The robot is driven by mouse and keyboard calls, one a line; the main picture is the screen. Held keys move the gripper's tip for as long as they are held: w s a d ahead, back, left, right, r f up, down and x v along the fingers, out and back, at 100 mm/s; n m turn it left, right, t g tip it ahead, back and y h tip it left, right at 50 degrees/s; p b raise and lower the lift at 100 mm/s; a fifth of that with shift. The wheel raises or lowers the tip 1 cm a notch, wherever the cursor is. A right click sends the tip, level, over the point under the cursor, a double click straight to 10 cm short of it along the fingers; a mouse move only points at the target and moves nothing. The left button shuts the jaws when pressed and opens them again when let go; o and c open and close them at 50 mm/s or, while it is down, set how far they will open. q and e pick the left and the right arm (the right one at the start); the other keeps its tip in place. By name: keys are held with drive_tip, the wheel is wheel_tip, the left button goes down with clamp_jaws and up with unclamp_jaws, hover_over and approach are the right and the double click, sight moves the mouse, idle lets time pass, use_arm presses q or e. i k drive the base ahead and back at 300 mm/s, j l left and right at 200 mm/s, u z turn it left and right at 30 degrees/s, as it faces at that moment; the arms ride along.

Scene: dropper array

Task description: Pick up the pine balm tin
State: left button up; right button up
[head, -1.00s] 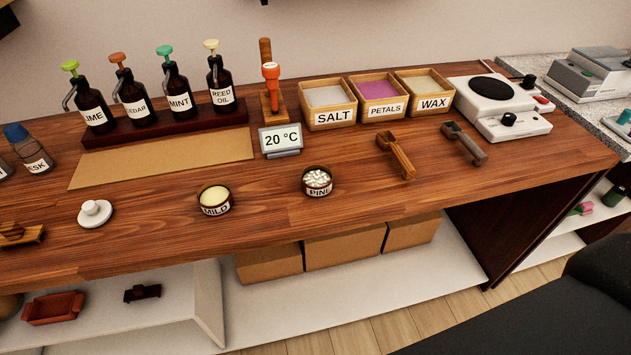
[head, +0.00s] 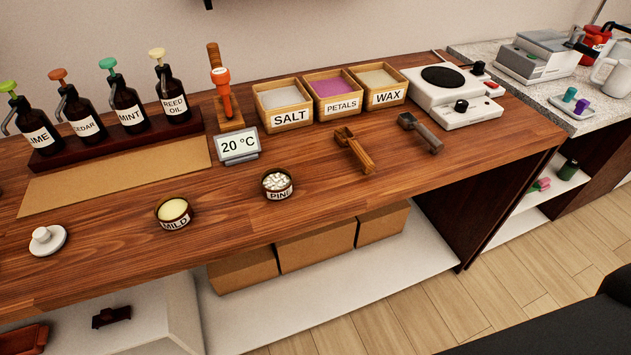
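The pine balm tin (head: 278,184) is a small round dark tin labelled "PINE", filled with white pellets. It stands upright and open-topped near the front edge of the wooden counter, right of the similar tin labelled "MILD" (head: 173,214), which holds a pale yellow content. Neither of my grippers shows in the head view, and nothing touches the pine tin.
Behind the tin stand a 20 °C display (head: 238,146) and boxes of salt (head: 286,118), petals (head: 338,108) and wax (head: 386,96). A wooden scoop (head: 355,150) and a dark scoop (head: 420,132) lie to its right. Pump bottles (head: 128,110) stand left. Counter around the tin is clear.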

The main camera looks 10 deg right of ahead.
sight(276, 183)
drive_tip(key=z, duration=1.35)
drive_tip(key=k+j, duration=0.1)
drive_tip(key=k, duration=0.7)
